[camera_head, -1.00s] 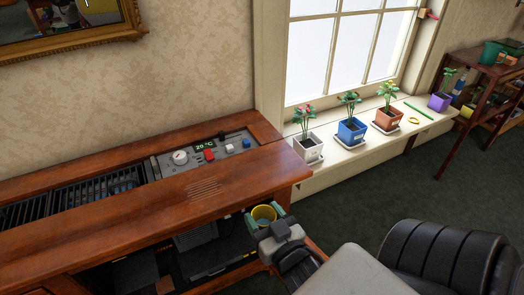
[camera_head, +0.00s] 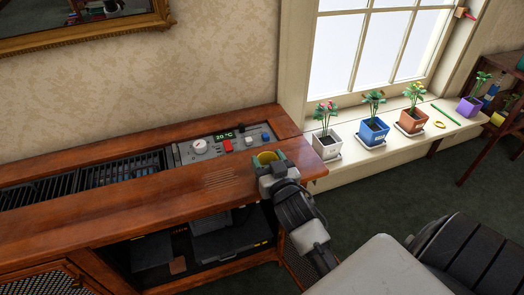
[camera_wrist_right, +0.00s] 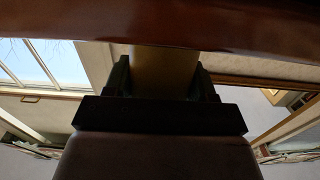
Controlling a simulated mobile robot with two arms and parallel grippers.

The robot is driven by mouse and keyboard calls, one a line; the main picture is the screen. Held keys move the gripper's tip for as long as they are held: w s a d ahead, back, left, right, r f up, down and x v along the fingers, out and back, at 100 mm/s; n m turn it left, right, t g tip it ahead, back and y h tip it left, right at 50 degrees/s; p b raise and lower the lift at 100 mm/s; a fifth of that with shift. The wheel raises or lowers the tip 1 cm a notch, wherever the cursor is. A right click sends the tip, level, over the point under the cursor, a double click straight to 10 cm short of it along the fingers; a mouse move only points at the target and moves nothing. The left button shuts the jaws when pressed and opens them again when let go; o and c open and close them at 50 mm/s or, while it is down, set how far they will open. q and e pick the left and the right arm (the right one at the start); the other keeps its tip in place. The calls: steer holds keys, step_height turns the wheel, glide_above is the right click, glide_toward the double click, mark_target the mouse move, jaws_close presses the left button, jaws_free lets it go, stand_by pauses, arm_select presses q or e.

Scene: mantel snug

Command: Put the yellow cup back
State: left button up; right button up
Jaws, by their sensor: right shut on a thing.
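The yellow cup (camera_head: 267,158) is held by my right gripper (camera_head: 268,162) at the right end of the wooden cabinet (camera_head: 190,206). In the head view its open rim faces up. The right wrist view shows the cup's yellow side (camera_wrist_right: 165,72) between the two dark fingers, with a dark reddish-brown edge across the top of the picture. I cannot tell whether the cup touches the cabinet top. My left gripper is not in view.
A control panel (camera_head: 222,145) with a temperature display, knobs and switches is set into the cabinet top, left of the cup. Potted plants, one in a white pot (camera_head: 326,147), line the window sill (camera_head: 370,155).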

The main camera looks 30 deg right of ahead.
mark_target(265, 156)
steer(key=x, duration=0.4)
steer(key=shift+w, duration=0.15)
steer(key=shift+f, duration=0.2)
steer(key=shift+r, duration=0.1)
steer(key=shift+b, duration=0.3)
steer(key=o, duration=0.9)
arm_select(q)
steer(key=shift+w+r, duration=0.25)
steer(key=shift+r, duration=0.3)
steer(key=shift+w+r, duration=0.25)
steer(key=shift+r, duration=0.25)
arm_select(e)
steer(key=shift+o, duration=0.3)
